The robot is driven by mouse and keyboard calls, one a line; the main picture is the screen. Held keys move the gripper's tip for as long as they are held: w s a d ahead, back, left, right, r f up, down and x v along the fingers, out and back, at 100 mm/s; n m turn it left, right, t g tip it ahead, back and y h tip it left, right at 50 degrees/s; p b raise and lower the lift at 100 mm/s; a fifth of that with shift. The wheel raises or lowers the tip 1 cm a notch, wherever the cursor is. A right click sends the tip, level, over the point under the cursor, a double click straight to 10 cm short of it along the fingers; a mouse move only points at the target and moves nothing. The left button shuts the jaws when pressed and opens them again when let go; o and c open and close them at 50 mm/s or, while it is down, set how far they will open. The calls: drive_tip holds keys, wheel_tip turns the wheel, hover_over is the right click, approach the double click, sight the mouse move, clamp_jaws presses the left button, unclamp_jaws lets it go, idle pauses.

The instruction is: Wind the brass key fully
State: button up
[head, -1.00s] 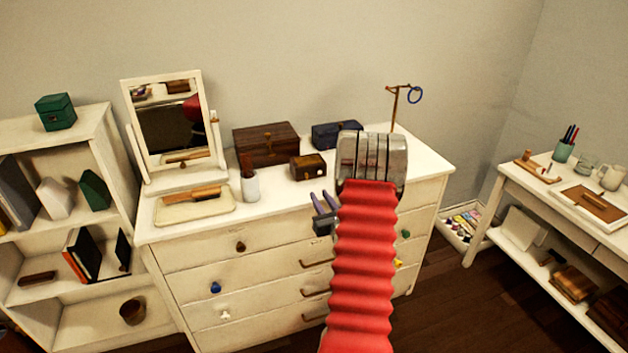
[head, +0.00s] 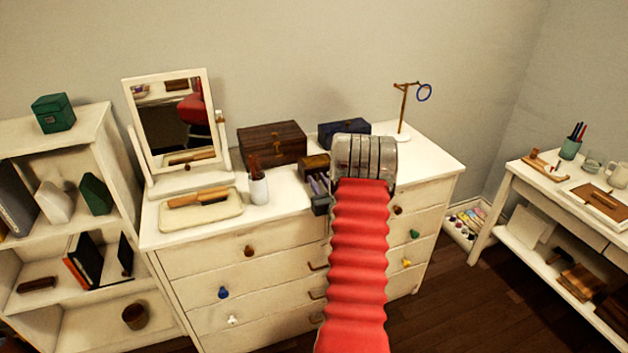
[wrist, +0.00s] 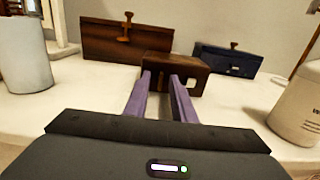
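A small brown wooden box (head: 314,162) stands on the white dresser; in the wrist view it is straight ahead of my fingers (wrist: 180,66). Its front shows a pale opening at the right. My gripper (head: 318,182) is just in front of this box. Its two purple fingers (wrist: 162,76) point at the box's front with a narrow gap between them. I see nothing clearly held, and cannot tell if the tips touch the box. No brass key is clearly visible on it; the fingers cover part of its front. An orange-brown key-like fitting (wrist: 127,27) stands on the larger brown box (wrist: 95,42) behind.
A dark blue box (wrist: 222,62) stands behind right. A white cup (head: 258,187) is at left, and a cream jar (wrist: 298,108) close at right.

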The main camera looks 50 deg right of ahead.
drive_tip(key=shift+w, duration=0.1)
drive_tip(key=shift+d, duration=0.1)
clamp_jaws()
drive_tip(key=shift+m, duration=0.4)
idle(0.3)
